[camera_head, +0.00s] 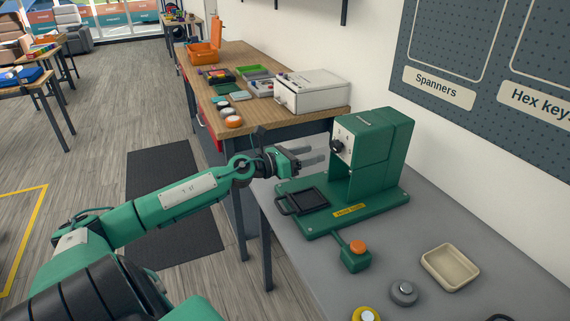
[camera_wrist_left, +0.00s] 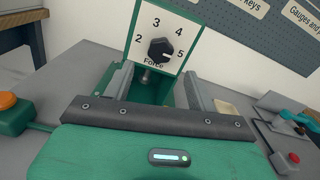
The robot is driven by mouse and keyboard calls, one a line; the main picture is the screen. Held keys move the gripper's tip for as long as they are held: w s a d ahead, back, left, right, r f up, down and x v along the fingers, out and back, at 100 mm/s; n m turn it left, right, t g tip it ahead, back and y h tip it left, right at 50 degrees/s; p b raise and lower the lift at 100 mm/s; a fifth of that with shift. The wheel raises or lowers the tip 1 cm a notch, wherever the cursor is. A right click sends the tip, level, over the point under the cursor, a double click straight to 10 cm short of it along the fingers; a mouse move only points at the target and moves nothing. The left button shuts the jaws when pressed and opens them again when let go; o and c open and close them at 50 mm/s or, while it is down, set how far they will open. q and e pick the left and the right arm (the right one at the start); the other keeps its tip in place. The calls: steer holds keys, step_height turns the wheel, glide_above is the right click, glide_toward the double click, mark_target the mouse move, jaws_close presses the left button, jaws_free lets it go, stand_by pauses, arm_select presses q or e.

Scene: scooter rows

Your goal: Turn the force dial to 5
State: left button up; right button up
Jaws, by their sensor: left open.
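The force dial is a black round knob (camera_head: 337,147) on the white front plate of a green press-like machine (camera_head: 383,148) on the grey bench. In the left wrist view the force dial (camera_wrist_left: 160,50) is ringed by the numbers 2, 3, 4 and 5, above the word "Force". A small light mark on the knob's right side points toward 5. My left gripper (camera_head: 318,153) is open and empty, in front of the plate. In the left wrist view its two grey fingers (camera_wrist_left: 158,76) are spread below the dial, apart from it. My right gripper is in neither view.
On the bench are an orange button box (camera_head: 356,257), a beige tray (camera_head: 450,267), a grey round knob (camera_head: 404,292) and a yellow round item (camera_head: 366,314). A wooden table (camera_head: 262,122) with a white case (camera_head: 312,91) stands behind. A dark pegboard (camera_head: 490,70) covers the wall.

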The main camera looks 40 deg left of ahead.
arm_select(q)
steer(key=b+v, duration=0.1)
steer(key=v, duration=0.6)
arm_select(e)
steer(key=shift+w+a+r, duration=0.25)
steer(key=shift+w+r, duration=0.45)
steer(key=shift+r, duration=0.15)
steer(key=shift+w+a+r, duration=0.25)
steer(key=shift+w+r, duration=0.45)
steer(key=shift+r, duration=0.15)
